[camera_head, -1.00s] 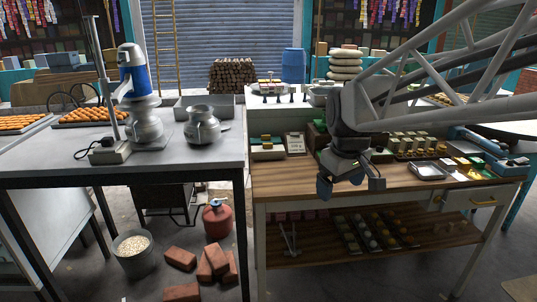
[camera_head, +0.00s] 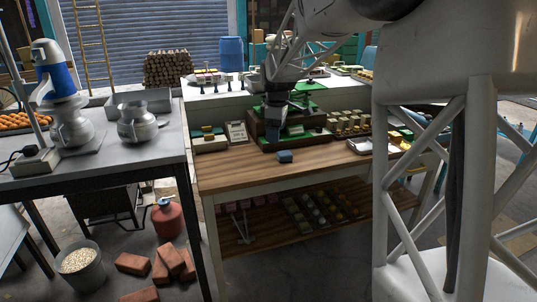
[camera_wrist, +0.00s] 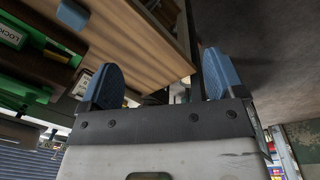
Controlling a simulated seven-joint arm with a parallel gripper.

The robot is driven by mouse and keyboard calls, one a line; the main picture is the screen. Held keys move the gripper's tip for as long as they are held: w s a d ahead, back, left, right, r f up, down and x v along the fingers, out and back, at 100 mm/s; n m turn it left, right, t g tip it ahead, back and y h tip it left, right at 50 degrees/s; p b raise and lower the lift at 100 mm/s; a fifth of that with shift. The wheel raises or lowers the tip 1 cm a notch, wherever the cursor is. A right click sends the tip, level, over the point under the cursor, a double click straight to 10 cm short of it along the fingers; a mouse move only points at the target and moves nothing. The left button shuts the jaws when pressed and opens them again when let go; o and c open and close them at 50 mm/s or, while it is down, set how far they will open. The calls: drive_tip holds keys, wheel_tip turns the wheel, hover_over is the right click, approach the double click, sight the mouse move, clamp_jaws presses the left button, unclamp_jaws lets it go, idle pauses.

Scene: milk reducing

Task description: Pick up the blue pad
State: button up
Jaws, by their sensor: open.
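A small blue pad (camera_head: 285,156) lies on the wooden table (camera_head: 230,178), near the middle in the head view. It also shows at the top left of the wrist view (camera_wrist: 72,14), apart from my fingers. My gripper (camera_wrist: 160,62) is open, with two blue fingers spread wide and nothing between them. In the head view my gripper (camera_head: 275,130) hangs behind the pad, in front of a dark stepped stand (camera_head: 258,130). Its fingertips are hard to make out there.
Green items stand on the dark stand, close to my gripper. Rows of small blocks (camera_head: 345,122) and a metal tray (camera_head: 362,145) lie to the right, a box (camera_head: 208,143) to the left. The table's front is clear.

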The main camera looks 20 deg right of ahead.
drive_tip(key=w+d+f+n, duration=0.3)
drive_tip(key=w+d+f, duration=0.2)
drive_tip(key=w, duration=0.5)
drive_tip(key=n+g, duration=0.1)
drive_tip(key=n, duration=0.2)
hover_over(285, 153)
wheel_tip(285, 153, down, 9)
drive_tip(key=shift+w+a, duration=0.15)
drive_tip(key=shift+f, duration=1.3)
drive_tip(key=shift+f, duration=2.6)
